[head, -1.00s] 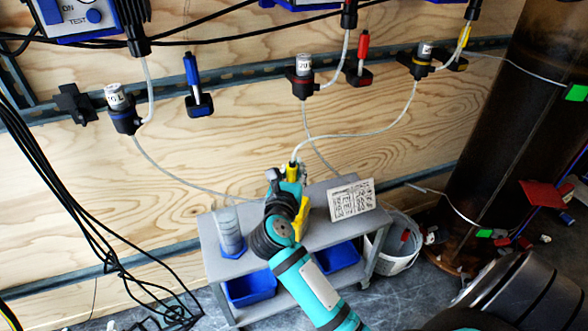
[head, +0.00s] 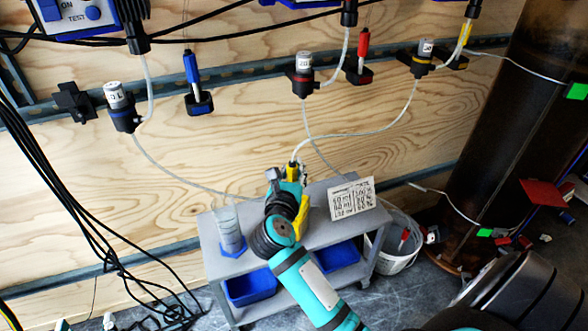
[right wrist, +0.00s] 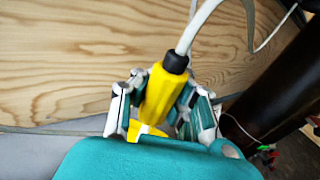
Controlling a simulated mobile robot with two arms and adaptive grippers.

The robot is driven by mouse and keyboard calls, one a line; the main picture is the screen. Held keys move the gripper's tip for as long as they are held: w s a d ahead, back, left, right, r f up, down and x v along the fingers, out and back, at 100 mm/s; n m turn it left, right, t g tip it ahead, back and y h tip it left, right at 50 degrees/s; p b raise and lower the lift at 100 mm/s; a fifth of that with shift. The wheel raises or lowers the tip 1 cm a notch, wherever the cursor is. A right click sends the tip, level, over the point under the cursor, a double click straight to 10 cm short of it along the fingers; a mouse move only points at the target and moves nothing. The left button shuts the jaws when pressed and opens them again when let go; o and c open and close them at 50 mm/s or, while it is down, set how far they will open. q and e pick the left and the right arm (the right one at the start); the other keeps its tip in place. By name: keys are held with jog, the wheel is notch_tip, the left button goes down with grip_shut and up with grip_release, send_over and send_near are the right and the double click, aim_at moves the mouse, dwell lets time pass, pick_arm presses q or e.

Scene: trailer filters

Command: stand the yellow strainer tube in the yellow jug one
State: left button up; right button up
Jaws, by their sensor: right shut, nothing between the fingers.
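The yellow strainer tube (head: 292,172) shows at its top end, with a white hose running up from it. In the right wrist view the tube (right wrist: 160,92) shows large between the finger pads, its black collar at the top. My right gripper (head: 286,186) is over the grey cart, at the tube; it is shut and holds nothing. Yellow parts (head: 302,218) beside my right wrist look like the yellow jug, mostly hidden by my arm. The tube's lower end is hidden, so I cannot tell whether it is in the jug. My left gripper is out of view.
The grey cart (head: 325,232) carries a clear jug with a blue base (head: 230,230) at left and a printed card (head: 352,198) at right. Blue bins (head: 250,287) sit below. A white bucket (head: 398,262) stands right of the cart. Hoses hang from the wooden wall.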

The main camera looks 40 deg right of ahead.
jog(key=o, duration=0.6)
notch_tip(320, 180, up, 10)
jog(key=shift+r, duration=0.1)
dwell(0.8)
